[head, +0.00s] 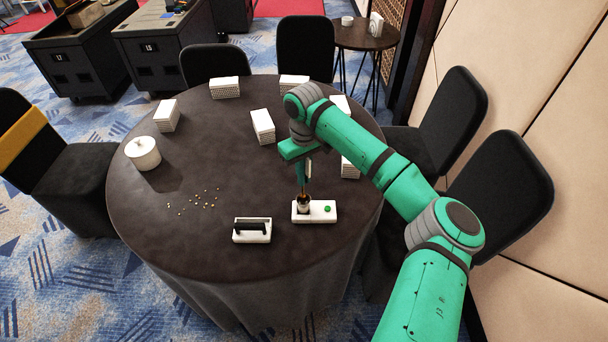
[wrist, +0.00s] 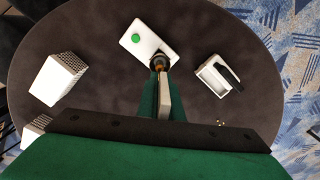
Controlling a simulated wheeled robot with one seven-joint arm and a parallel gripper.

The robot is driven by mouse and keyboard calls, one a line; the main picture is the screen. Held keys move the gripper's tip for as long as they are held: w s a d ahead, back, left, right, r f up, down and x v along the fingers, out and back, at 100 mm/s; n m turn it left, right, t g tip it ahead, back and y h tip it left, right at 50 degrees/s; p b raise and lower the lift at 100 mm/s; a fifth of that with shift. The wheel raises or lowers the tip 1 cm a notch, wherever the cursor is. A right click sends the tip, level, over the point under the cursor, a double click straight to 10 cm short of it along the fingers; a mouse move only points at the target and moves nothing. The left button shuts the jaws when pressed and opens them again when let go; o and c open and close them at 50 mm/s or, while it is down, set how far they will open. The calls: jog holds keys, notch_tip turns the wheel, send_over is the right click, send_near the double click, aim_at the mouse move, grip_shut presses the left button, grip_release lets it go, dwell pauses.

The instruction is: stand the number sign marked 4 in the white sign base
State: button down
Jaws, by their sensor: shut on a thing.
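My gripper (head: 303,184) points down over the right part of the round table and is shut on a narrow upright thing, likely the number sign; its 4 cannot be read. In the wrist view a pale strip (wrist: 165,95) shows edge-on at the green fingers. A brown and dark lower end (wrist: 159,62) meets one end of a white block with a green dot (head: 319,213), likely the sign base, also in the wrist view (wrist: 142,38). In the head view this end (head: 303,199) looks upright at the block's left part. I cannot tell how deep it sits.
A white tray with a black piece (head: 240,237) stands left of the block. Several white stacks (head: 262,127) stand on the table (head: 215,170), with a lidded white pot (head: 142,152) and small crumbs (head: 197,200) at the left. Black chairs surround the table.

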jog(key=shift+f, duration=2.25)
jog(key=c, duration=1.8)
grip_release()
jog(key=shift+c, duration=0.2)
notch_tip(320, 180, up, 11)
jog(key=shift+f, duration=0.1)
